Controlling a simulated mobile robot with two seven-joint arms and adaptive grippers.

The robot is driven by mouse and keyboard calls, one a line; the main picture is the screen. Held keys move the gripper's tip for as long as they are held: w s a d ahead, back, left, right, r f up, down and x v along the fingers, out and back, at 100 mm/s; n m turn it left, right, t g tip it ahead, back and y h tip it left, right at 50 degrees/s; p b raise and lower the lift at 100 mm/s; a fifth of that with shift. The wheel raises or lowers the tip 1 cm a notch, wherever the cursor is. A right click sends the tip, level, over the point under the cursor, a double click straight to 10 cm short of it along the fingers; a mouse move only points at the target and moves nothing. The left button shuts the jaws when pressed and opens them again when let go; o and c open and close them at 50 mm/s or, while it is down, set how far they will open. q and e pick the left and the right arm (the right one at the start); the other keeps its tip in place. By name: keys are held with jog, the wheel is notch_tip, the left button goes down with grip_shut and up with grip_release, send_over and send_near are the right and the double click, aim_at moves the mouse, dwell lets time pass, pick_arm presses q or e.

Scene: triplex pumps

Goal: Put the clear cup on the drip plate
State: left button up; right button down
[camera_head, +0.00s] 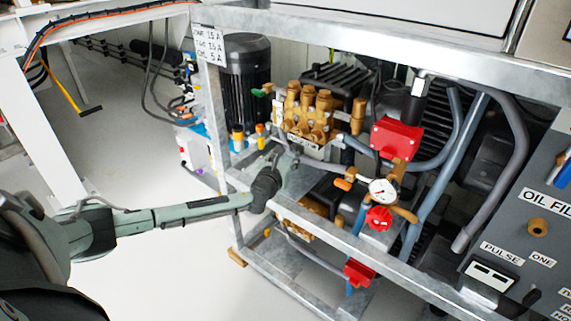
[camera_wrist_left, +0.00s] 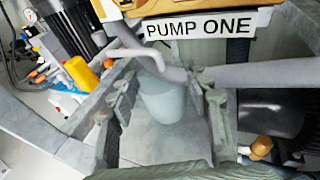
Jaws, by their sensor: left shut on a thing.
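The clear cup (camera_wrist_left: 165,103) is a pale, see-through cup between the two fingers of my left gripper (camera_wrist_left: 165,112) in the left wrist view. The gripper is shut on it. In the head view my left gripper (camera_head: 283,160) is at the frame's front edge, just below the brass pump; the cup is hard to make out there. A flat grey metal plate (camera_wrist_left: 150,148), seemingly the drip plate, lies below the cup in the wrist view. I cannot tell whether the cup touches it. My right gripper is not in view.
The brass pump (camera_head: 308,112) and a grey pipe (camera_wrist_left: 225,76) are close above the cup. The "PUMP ONE" label (camera_wrist_left: 201,27) is behind. Yellow and white bottles (camera_wrist_left: 80,74) stand at left. A red box (camera_head: 397,137) and a gauge (camera_head: 382,190) are at right.

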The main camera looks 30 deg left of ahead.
pick_arm(q)
jog(key=shift+f, duration=1.1)
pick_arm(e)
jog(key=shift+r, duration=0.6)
pick_arm(q)
jog(key=shift+f, duration=0.1)
jog(key=o, duration=1)
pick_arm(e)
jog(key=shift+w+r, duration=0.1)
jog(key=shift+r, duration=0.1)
